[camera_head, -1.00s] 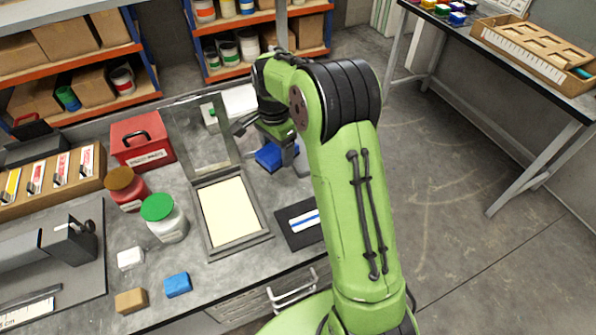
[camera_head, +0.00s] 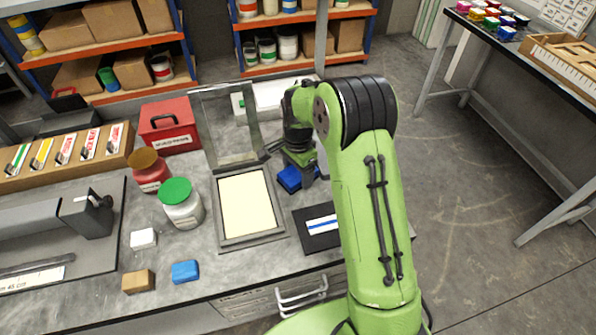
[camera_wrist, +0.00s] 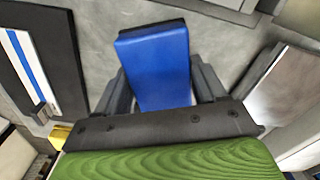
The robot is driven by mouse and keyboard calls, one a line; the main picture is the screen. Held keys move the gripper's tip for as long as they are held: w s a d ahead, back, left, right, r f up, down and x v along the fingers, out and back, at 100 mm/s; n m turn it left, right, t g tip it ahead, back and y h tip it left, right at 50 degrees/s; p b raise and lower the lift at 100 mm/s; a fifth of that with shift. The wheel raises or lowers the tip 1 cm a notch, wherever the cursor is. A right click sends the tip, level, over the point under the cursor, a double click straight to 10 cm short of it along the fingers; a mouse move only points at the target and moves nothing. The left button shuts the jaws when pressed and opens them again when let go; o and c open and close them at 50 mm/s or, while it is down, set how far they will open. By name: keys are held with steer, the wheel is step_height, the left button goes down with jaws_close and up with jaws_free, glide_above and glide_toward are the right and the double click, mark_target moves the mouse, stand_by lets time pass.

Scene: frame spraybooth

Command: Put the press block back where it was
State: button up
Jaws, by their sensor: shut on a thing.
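The press block appears to be the blue block with a dark edge (camera_wrist: 155,65), which sits between my gripper's two grey fingers in the wrist view. My gripper (camera_head: 297,178) is shut on it, and the blue block (camera_head: 289,179) also shows under the gripper in the head view. It is over the back right of the bench, right of the screen frame and behind the dark mat. I cannot tell whether it touches the bench top. My arm and gripper partly cover it.
A screen frame (camera_head: 278,236) with a raised clear lid (camera_head: 228,127) lies left of the gripper. A dark mat (camera_head: 312,241) with a blue-white strip lies in front. Jars, a red box (camera_head: 168,128) and small blocks stand farther left. A white box (camera_head: 275,93) stands behind.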

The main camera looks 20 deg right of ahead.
mark_target(298, 172)
steer(key=shift+f, duration=0.2)
steer(key=o, duration=0.9)
steer(key=shift+o, duration=0.2)
steer(key=s+r+n+t+p, duration=0.1)
steer(key=s+r+n+p, duration=0.3)
steer(key=r, duration=1.5)
steer(key=s+r+n+t, duration=0.1)
steer(key=s+n, duration=0.2)
steer(key=s, duration=0.5)
steer(key=s+r+n+t+b, duration=0.1)
steer(key=s+n+t, duration=0.1)
steer(key=s, duration=0.6)
steer(key=s+r+n+t, duration=0.1)
steer(key=s+n, duration=0.3)
steer(key=s, duration=0.4)
steer(key=shift+r+n+t+b, duration=0.3)
steer(key=shift+r+b, duration=0.05)
steer(key=shift+r, duration=0.15)
